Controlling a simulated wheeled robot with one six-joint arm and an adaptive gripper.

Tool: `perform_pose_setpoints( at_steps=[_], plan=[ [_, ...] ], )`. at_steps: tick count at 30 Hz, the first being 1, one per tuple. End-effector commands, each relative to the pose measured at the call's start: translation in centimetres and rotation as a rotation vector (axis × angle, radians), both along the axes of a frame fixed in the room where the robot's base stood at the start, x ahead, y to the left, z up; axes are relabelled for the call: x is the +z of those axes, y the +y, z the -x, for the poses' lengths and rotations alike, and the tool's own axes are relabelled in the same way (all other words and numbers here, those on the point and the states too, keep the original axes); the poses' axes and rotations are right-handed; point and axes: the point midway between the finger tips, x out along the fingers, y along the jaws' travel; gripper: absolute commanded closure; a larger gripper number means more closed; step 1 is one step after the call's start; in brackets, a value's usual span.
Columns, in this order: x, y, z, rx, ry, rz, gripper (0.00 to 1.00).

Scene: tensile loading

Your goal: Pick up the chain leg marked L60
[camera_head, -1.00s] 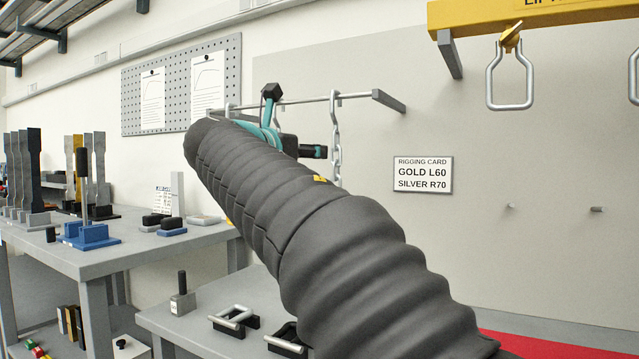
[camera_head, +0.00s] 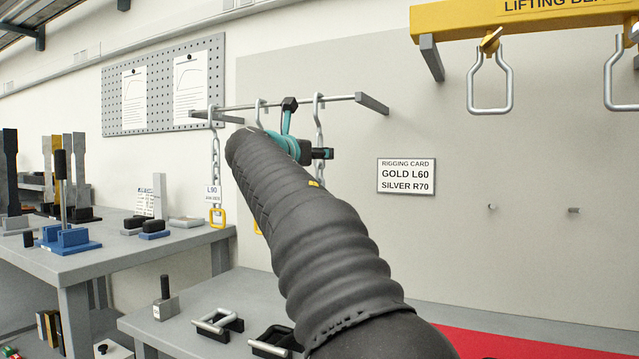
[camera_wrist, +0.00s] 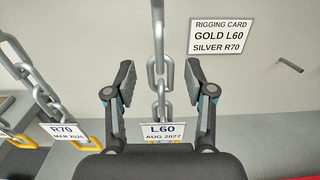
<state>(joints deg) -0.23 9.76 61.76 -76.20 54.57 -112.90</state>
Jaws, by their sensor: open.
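The chain leg marked L60 shows in the wrist view: a grey steel chain (camera_wrist: 158,50) hanging down, with a white L60 tag (camera_wrist: 162,132) low on it. My gripper (camera_wrist: 160,83) is open, with one finger on each side of this chain and visible space on both sides. The chain's lower end is hidden by the gripper body. In the head view, my gripper (camera_head: 306,152) is at the rightmost hanging chain (camera_head: 319,127), whose lower part is hidden. The rigging card (camera_head: 406,176) reads GOLD L60, SILVER R70.
Left of L60 hangs a chain (camera_wrist: 40,88) tagged R70 (camera_wrist: 66,130). A chain tagged L90 (camera_head: 213,190) hangs farther left on the rail (camera_head: 340,98). The yellow lifting beam (camera_head: 455,20) is upper right. A grey bench (camera_head: 195,297) stands below.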

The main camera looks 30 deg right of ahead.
Motion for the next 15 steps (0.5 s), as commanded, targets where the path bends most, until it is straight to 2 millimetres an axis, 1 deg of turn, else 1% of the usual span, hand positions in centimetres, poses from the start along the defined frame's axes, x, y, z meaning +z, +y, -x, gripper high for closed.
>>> perform_pose_setpoints(
  at_steps=[1, 5, 12, 14, 15],
  plan=[
    [0.1, -0.7, -0.5, -0.003, 0.0, 0.0, 0.46],
    [0.1, -1.8, -1.3, -0.002, -0.001, 0.001, 0.46],
    [0.0, -1.9, -1.5, 0.001, 0.0, 0.0, 0.46],
    [0.0, -1.9, -1.5, 0.001, -0.001, 0.001, 0.61],
    [0.0, -1.9, -1.5, 0.001, -0.001, 0.001, 0.71]
  ],
)
